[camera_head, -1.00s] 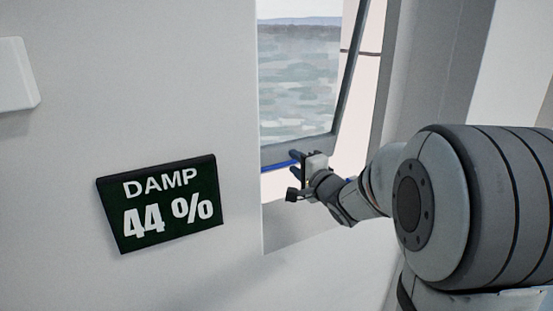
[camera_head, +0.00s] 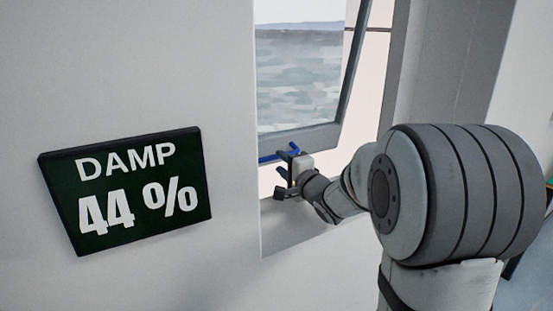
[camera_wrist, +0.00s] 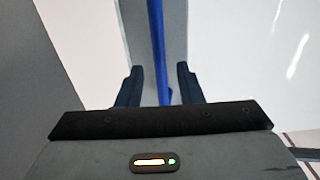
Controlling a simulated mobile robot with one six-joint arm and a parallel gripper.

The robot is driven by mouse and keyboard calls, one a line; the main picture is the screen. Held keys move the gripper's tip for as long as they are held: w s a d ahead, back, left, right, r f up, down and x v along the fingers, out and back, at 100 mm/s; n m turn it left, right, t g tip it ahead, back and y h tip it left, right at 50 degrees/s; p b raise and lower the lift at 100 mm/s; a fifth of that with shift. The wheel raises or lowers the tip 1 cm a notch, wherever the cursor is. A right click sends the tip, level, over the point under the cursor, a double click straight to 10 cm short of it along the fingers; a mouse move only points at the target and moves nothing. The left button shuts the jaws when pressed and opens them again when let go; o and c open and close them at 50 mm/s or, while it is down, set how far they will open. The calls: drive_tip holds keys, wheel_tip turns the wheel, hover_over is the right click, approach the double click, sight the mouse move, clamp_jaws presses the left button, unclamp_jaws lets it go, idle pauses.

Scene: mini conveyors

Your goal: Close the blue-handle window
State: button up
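The window sash (camera_head: 322,137) has a grey frame and stands ajar, its bottom rail away from the opening's lower edge. Its blue handle (camera_head: 269,158) runs along the bottom rail. My gripper (camera_head: 285,160) is at this handle. In the wrist view the blue handle (camera_wrist: 158,45) passes between the two dark fingertips of my open gripper (camera_wrist: 159,80), with gaps on both sides. The handle's lower end is hidden behind my gripper's body. The sash's left part is hidden behind the white wall in the head view.
A dark sign (camera_head: 127,190) reading "DAMP 44 %" is on the white wall (camera_head: 130,65) at left. The grey side of the window recess (camera_head: 425,75) rises close behind my arm at right. Sea shows through the glass.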

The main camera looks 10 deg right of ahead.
sight(276, 158)
drive_tip(key=x, duration=0.5)
drive_tip(key=shift+w+p, duration=0.2)
drive_tip(key=shift+p, duration=0.15)
drive_tip(key=shift+d, duration=0.1)
clamp_jaws()
drive_tip(key=shift+s, duration=0.1)
